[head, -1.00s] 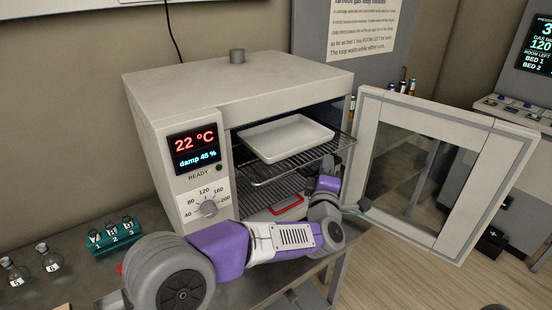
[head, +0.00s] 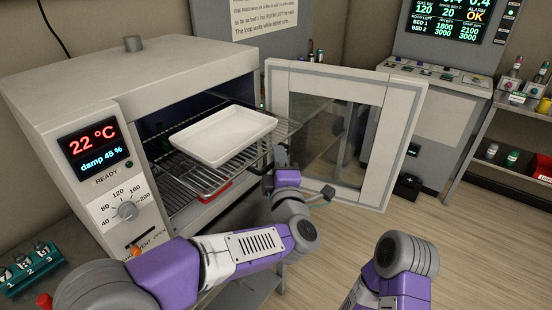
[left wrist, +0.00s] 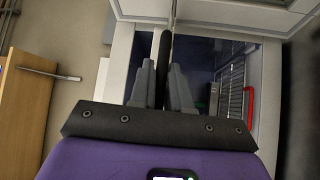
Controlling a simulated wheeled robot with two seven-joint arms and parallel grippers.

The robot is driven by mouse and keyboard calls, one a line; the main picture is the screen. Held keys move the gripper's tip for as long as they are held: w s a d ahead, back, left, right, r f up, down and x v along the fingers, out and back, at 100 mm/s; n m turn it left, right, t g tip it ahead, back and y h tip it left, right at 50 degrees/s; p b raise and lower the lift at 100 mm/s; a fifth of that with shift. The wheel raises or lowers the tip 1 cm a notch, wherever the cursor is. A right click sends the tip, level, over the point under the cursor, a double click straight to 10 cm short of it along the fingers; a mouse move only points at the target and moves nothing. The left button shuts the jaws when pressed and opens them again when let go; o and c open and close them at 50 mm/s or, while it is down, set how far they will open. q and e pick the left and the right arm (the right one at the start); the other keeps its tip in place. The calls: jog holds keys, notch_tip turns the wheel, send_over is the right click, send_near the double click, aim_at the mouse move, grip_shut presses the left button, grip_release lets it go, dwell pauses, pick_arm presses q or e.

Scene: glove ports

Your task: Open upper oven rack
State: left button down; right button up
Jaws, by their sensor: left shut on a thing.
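The oven (head: 130,85) stands open at left. Its upper wire rack (head: 213,182) sticks out of the opening and carries a shallow white tray (head: 223,134). My left gripper (head: 275,163) is at the rack's front edge, shut on a dark handle there; the exact contact is small in the head view. In the left wrist view, the gripper fingers (left wrist: 161,80) stand on either side of the black handle (left wrist: 164,50). Of my right arm only links show at the lower right; its gripper is out of view.
The oven door (head: 330,125) is swung wide open to the right, close to my left gripper. A lower rack with a red handle (head: 215,190) is below; it also shows in the left wrist view (left wrist: 249,108).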

pick_arm(q)
jog(key=c, duration=1.2)
grip_release()
jog(key=shift+s, duration=0.1)
jog(key=s, duration=0.5)
jog(key=s+f, duration=0.1)
jog(key=s, duration=0.1)
jog(key=shift+s+d, duration=0.2)
